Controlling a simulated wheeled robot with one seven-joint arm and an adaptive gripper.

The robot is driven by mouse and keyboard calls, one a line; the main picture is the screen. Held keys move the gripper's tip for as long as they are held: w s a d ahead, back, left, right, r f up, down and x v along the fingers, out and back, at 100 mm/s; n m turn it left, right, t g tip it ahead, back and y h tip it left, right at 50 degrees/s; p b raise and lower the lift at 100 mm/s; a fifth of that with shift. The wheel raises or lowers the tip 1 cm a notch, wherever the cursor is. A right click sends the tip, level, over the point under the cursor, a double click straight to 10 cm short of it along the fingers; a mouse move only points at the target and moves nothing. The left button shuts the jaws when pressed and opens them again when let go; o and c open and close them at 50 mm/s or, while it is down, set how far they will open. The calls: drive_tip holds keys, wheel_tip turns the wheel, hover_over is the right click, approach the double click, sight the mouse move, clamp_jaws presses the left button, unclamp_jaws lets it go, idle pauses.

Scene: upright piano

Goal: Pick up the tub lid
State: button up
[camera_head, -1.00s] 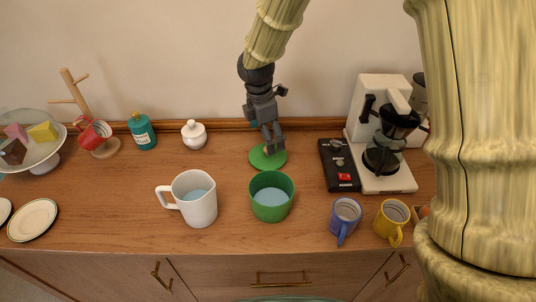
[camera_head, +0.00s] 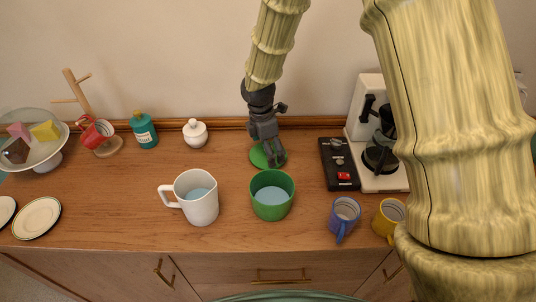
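The tub lid (camera_head: 257,156) is a flat green disc lying on the wooden top, behind the green tub. The green tub (camera_head: 272,207) stands open with a pale blue surface inside. My gripper (camera_head: 272,160) points down over the lid, with its fingertips at or just above the lid's surface. The fingers cover the middle and right of the lid. The view is too small to tell whether they touch the lid or how far apart they are.
A white jug (camera_head: 203,208) stands left of the tub. A black control box (camera_head: 338,168) and a coffee maker (camera_head: 376,183) stand to the right. Blue (camera_head: 344,214) and yellow (camera_head: 388,216) mugs are near the front edge. A white sugar pot (camera_head: 195,135) stands behind left.

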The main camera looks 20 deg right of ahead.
drive_tip(key=shift+s+r, duration=0.1)
drive_tip(key=shift+s, duration=0.1)
drive_tip(key=c, duration=1.8)
drive_tip(key=shift+c, duration=1.4)
